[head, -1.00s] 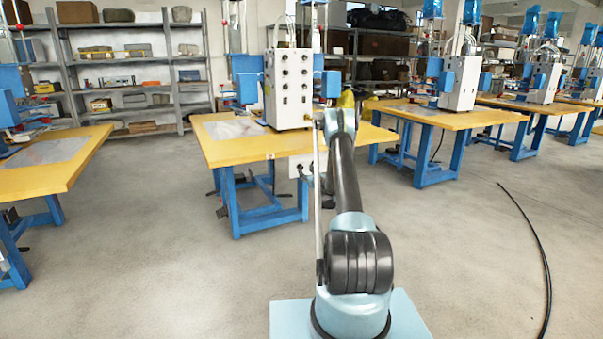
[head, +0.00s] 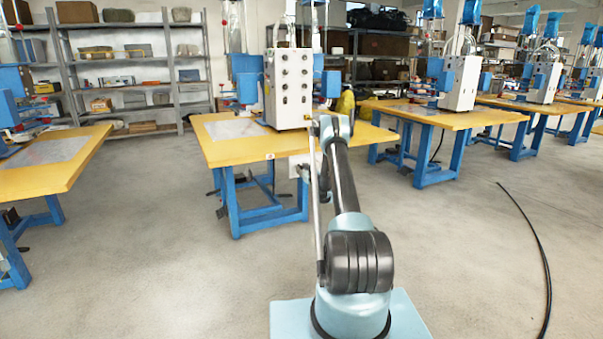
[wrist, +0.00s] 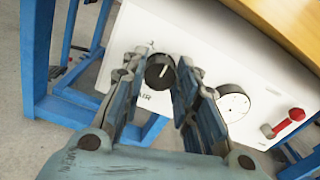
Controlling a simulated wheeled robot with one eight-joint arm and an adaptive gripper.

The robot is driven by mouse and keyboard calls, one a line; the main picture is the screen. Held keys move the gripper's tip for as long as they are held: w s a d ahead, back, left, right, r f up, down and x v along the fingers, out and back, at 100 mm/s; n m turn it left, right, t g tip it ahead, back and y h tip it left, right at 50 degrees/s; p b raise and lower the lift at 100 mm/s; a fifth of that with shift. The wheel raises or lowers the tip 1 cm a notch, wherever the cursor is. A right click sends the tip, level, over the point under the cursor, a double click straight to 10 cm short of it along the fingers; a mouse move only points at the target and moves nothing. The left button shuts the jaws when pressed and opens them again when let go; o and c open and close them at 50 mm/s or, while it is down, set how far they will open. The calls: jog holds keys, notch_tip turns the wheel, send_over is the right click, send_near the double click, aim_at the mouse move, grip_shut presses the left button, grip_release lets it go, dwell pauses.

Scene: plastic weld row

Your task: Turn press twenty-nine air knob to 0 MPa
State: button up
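The air knob (wrist: 160,72) is a round black dial with a white pointer line, on a white panel beneath a table, in the wrist view. The letters "AIR" are printed just below it. My gripper (wrist: 162,76) has its fingers apart, one on each side of the knob, with no clear contact. A round white gauge (wrist: 234,102) sits right of the knob; its reading is too small to tell. In the head view, the white panel (head: 299,163) hangs under the yellow table, and my arm hides the knob and most of the gripper.
The yellow table (head: 230,150) on blue legs carries a white press control box (head: 292,88). A red-handled valve (wrist: 290,121) sits right of the gauge. Other press tables stand left and right. A black cable (head: 535,240) lies on the open floor at right.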

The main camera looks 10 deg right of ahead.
jog(key=shift+a, duration=0.15)
jog(key=shift+n, duration=0.6)
dwell(0.4)
jog(key=n, duration=2.5)
jog(key=shift+s+a+f, duration=0.15)
jog(key=shift+a+f, duration=0.15)
jog(key=shift+n, duration=0.4)
jog(key=o, duration=1)
jog(key=shift+o, duration=0.4)
jog(key=v, duration=1.2)
jog(key=shift+d+r, duration=0.2)
jog(key=shift+d, duration=0.15)
